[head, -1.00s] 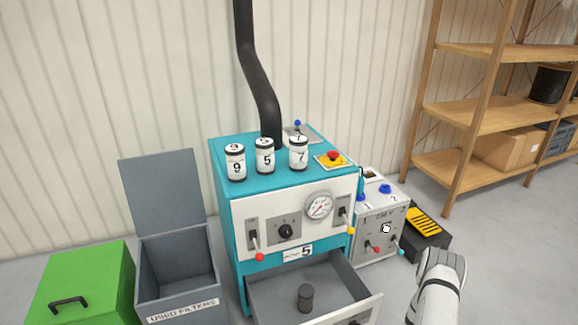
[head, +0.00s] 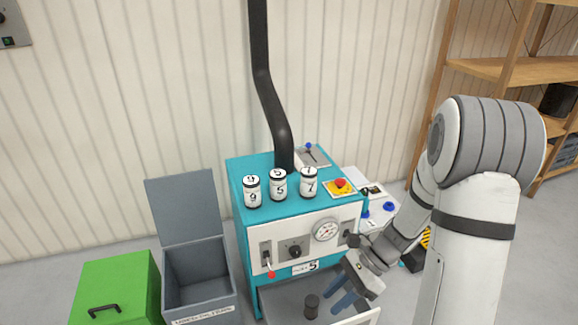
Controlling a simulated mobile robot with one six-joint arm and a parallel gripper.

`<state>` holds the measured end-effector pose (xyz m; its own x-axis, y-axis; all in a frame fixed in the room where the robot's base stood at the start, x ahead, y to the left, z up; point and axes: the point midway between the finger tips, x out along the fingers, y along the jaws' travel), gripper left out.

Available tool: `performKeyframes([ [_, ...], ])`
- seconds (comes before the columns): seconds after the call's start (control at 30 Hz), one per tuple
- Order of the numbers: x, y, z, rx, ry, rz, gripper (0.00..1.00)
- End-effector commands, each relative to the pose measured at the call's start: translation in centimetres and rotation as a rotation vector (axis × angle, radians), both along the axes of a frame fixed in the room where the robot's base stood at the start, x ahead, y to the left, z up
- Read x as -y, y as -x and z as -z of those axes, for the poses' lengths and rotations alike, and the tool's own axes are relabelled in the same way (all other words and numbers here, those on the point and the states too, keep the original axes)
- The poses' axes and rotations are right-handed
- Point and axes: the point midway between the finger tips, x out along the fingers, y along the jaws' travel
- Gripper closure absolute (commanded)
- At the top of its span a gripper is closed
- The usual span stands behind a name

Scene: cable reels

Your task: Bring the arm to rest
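My arm stands at the right of the head view, bent over with its end pointing down and left. My gripper (head: 346,290) is in front of the teal machine (head: 240,205), over the right part of its open drawer (head: 283,292). Its two blue fingers are apart with nothing seen between them. A dark cylinder (head: 312,306) stands in the drawer, left of the fingers and apart from them.
Three numbered canisters (head: 279,185) stand on the machine top beside a red stop button (head: 341,184). A black hose (head: 270,95) rises behind. The grey used-filters bin (head: 195,262) is open at left, next to a green box (head: 115,290). Wooden shelves (head: 500,68) stand at right.

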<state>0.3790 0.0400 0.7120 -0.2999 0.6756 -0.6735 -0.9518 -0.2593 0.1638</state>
Motion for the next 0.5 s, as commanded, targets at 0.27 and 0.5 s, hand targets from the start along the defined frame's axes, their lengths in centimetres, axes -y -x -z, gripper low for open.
performKeyframes([
  [0.27,0.9,2.8,-12.7,0.387,0.165,-0.432,0.66],
  [0.5,2.2,5.1,-21.9,0.686,0.325,-0.810,0.66],
])
